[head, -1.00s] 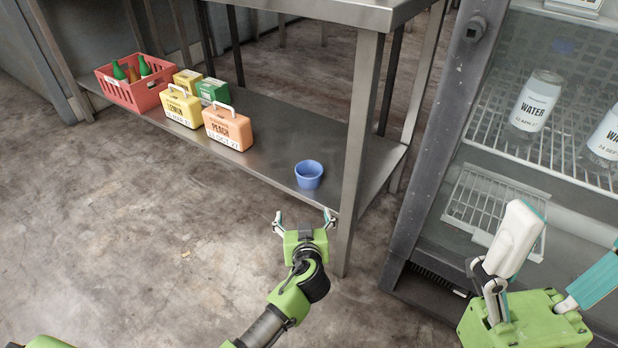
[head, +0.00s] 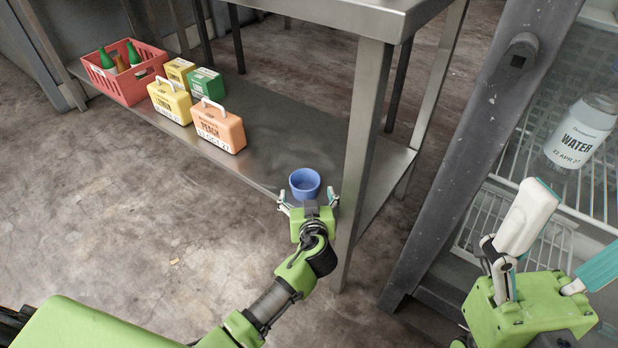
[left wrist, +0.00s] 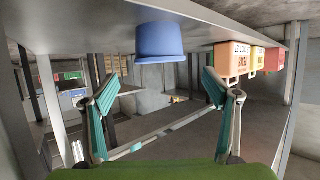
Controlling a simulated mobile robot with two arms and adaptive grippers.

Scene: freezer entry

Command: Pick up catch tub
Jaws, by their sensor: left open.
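The catch tub is a small blue round cup (head: 305,184), upright near the front edge of the steel lower shelf (head: 270,160). It also shows in the left wrist view, which looks upside down, as a blue tub (left wrist: 160,40) at top centre. My left gripper (head: 308,201) is open at the near side of the tub, one finger toward each side. In the left wrist view its fingers (left wrist: 158,92) are spread and empty, with the tub beyond them. My right gripper (head: 565,245) is at the lower right with its fingers apart, holding nothing visible.
A steel table leg (head: 362,130) stands close to the right of the tub. Left along the shelf are a peach box (head: 218,128), a lemon box (head: 168,103), a green box (head: 205,83) and a red crate (head: 122,85) with bottles. A fridge with water bottles (head: 580,135) is at right.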

